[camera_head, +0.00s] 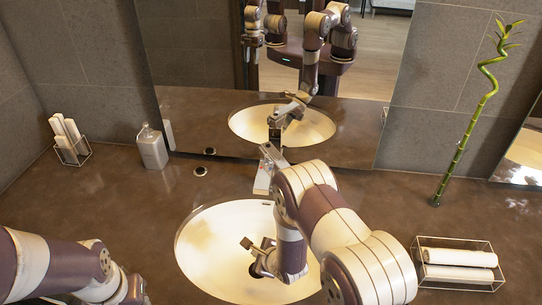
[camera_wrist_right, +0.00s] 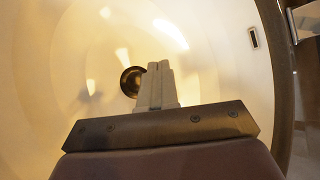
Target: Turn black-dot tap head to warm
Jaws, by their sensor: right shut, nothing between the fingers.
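The silver tap (camera_head: 264,176) stands behind the white basin, partly hidden by my right arm. No black dot can be made out on it. A small round fitting (camera_head: 200,170) with a dark centre sits on the counter left of the tap; I cannot tell what it is. My right gripper (camera_head: 247,243) is over the basin, in front of the tap and apart from it. In the right wrist view its fingers (camera_wrist_right: 159,68) are together and empty, above the basin floor near the drain (camera_wrist_right: 131,81). My left arm shows at lower left, its fingers out of frame.
The basin rim (camera_head: 184,232) surrounds my right gripper. A soap bottle (camera_head: 152,147) and a rack of rolled towels (camera_head: 68,139) stand at left. A bamboo stem (camera_head: 465,143) and a towel tray (camera_head: 458,263) are at right. The mirror (camera_head: 190,55) rises behind the tap.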

